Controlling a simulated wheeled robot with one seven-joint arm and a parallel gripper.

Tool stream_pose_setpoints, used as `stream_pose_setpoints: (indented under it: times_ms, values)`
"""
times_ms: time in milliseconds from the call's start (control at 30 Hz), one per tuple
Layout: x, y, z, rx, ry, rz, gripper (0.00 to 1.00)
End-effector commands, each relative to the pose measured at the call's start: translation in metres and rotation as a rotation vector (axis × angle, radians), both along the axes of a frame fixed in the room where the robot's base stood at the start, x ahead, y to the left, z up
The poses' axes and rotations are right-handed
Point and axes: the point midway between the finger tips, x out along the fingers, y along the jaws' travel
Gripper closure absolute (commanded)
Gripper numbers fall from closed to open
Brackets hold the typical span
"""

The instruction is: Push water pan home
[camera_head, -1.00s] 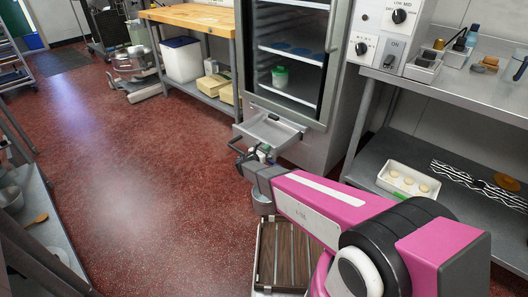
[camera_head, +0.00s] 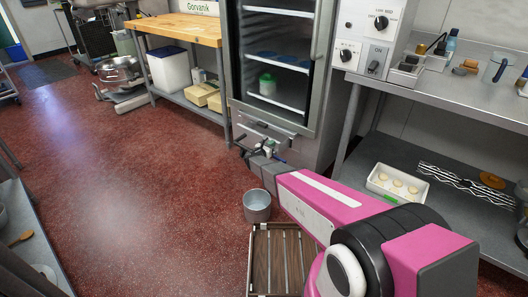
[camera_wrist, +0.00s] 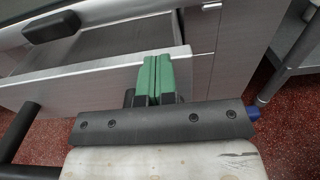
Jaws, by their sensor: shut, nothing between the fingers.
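The water pan (camera_head: 250,139) is a shallow grey metal drawer low in the front of the tall glass-door cabinet (camera_head: 238,60). In the wrist view the pan's front wall (camera_wrist: 60,85) stands a little out from the cabinet, with a gap showing its dark inside. A black bar handle (camera_wrist: 20,128) shows at the left of that view. My gripper (camera_wrist: 155,64) has its green fingers shut together, with nothing between them, at the pan's front wall. I cannot tell if they touch it. My gripper also shows small in the head view (camera_head: 268,148), partly hiding the pan.
A grey bucket (camera_head: 257,205) stands on the red floor below my arm, beside a slatted wooden crate (camera_head: 273,262). A steel table (camera_head: 440,97) with a lower shelf is at the right. A wood-topped bench (camera_head: 180,27) is at the left.

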Motion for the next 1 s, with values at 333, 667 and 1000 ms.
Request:
stream_pose_setpoints:
  times_ms: [333,667,1000]
  values:
    - [0.035,-0.026,0.000,0.001,0.000,0.000,1.00]
    - [0.036,-0.027,0.000,0.000,0.000,0.000,1.00]
    - [0.024,-0.021,0.000,0.001,0.001,-0.001,1.00]
